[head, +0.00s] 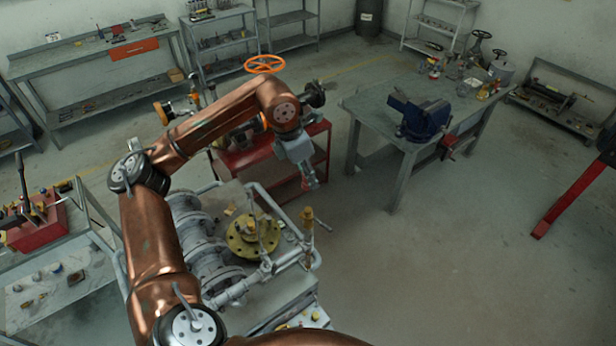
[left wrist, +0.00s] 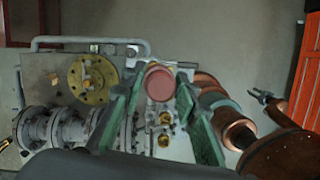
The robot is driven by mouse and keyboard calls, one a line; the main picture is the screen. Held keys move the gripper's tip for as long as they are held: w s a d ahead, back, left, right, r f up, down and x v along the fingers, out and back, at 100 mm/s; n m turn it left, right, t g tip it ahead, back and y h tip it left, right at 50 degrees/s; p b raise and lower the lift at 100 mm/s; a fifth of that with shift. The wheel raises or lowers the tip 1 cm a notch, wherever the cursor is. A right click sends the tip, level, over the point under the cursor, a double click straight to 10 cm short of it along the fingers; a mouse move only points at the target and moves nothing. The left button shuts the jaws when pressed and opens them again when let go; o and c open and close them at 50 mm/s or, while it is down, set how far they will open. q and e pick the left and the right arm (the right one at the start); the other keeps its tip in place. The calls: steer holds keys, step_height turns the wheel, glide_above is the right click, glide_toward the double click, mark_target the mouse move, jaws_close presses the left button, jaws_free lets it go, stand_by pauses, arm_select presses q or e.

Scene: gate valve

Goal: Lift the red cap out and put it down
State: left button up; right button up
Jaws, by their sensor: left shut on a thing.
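My left gripper (head: 309,183) points down in the head view, beyond the valve assembly's upper right corner as pictured. It is shut on a small red cap (left wrist: 158,83). In the left wrist view the cap's round face shows between the two green fingers. The cap is in the air, clear of the valve assembly (head: 210,270); its height is hard to judge. The yellow round flange (head: 250,238) lies to its lower left in the head view. A small dark gripper-like end (left wrist: 263,96), probably my right gripper, shows on a copper arm; its jaws are too small to read.
A brass fitting with a handle (head: 308,222) stands at the assembly's right edge. A red cart (head: 290,192) stands behind the gripper. A grey workbench (head: 370,105) carries a blue vise (head: 420,117). The floor at the lower right (head: 450,270) is clear.

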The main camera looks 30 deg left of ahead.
arm_select(q)
steer(key=shift+r+p, duration=0.65)
steer(key=shift+r, duration=0.4)
